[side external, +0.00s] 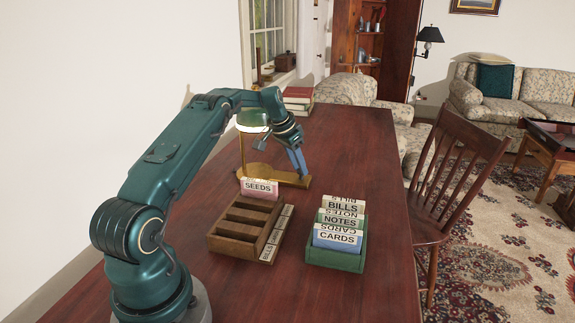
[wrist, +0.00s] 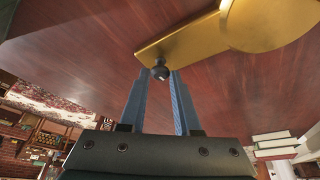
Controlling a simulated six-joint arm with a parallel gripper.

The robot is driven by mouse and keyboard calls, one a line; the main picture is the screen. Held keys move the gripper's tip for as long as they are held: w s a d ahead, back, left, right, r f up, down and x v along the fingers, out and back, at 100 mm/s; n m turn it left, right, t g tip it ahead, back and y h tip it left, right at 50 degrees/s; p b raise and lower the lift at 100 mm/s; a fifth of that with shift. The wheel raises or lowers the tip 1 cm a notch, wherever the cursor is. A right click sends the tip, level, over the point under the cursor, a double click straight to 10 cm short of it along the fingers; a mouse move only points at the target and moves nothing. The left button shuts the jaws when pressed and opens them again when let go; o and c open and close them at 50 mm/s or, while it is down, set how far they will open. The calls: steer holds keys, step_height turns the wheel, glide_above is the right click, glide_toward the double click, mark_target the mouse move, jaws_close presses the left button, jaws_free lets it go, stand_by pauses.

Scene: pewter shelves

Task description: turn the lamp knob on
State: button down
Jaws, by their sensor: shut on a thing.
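The brass lamp (side external: 285,178) with a green shade stands at the far left part of the dark red table. Its gold base also shows in the wrist view (wrist: 262,22), with a straight arm of the base reaching to the left. A small dark knob (wrist: 160,73) sits at the end of that arm. My gripper (side external: 301,172) reaches down at the right end of the lamp base. In the wrist view its two blue fingers (wrist: 160,76) are shut on the knob, one on each side. The knob is hidden by the fingers in the side view.
A wooden rack (side external: 236,244) with a SEEDS card (side external: 259,188) and a green box (side external: 336,258) with labelled cards stand nearer on the table. Stacked books (side external: 298,97) lie at the far edge. The table's right front is clear. A wooden chair (side external: 447,175) stands to the right.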

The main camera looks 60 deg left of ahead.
stand_by(0.3)
steer(key=c, duration=0.6)
jaws_free()
steer(key=shift+r, duration=0.1)
steer(key=shift+v, duration=2.5)
